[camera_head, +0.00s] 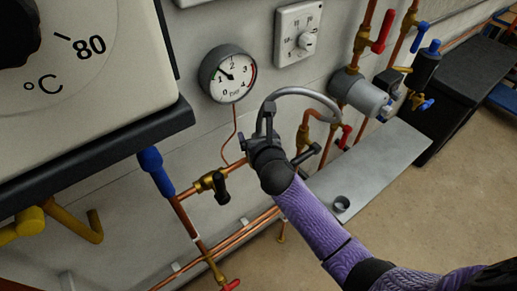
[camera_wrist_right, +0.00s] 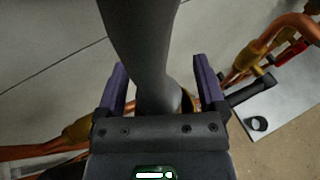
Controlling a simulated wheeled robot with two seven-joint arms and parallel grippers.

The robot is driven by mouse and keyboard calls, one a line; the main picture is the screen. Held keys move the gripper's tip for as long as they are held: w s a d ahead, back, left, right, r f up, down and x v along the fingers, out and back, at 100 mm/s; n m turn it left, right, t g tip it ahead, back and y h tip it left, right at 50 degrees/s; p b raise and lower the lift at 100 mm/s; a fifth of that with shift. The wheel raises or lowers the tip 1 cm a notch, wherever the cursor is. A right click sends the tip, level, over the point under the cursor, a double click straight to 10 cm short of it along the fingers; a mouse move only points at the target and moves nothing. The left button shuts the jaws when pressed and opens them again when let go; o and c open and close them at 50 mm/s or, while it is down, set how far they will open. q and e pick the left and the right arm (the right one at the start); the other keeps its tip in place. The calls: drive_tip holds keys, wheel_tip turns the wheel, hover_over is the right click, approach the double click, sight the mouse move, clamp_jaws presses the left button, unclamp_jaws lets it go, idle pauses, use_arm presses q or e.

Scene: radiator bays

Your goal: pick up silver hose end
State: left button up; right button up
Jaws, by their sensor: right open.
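The silver hose (camera_head: 300,91) arcs leftward from a grey cylinder (camera_head: 360,93) on the wall pipes and bends down to my right gripper (camera_head: 266,128). Its lower end is hidden at the gripper in the head view. In the right wrist view the thick grey hose (camera_wrist_right: 140,45) runs down between the two purple fingers of my open right gripper (camera_wrist_right: 163,85). A gap shows beside the finger on each side at their tips. Where the hose end stops cannot be told. My left gripper is not in view.
A pressure gauge (camera_head: 228,74) and a dial plate (camera_head: 297,33) are on the wall behind. Copper pipes with valves run below and left of the gripper. A grey shelf (camera_head: 385,160) with a small dark cup (camera_head: 341,203) lies to the right.

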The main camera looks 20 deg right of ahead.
clamp_jaws()
idle(0.3)
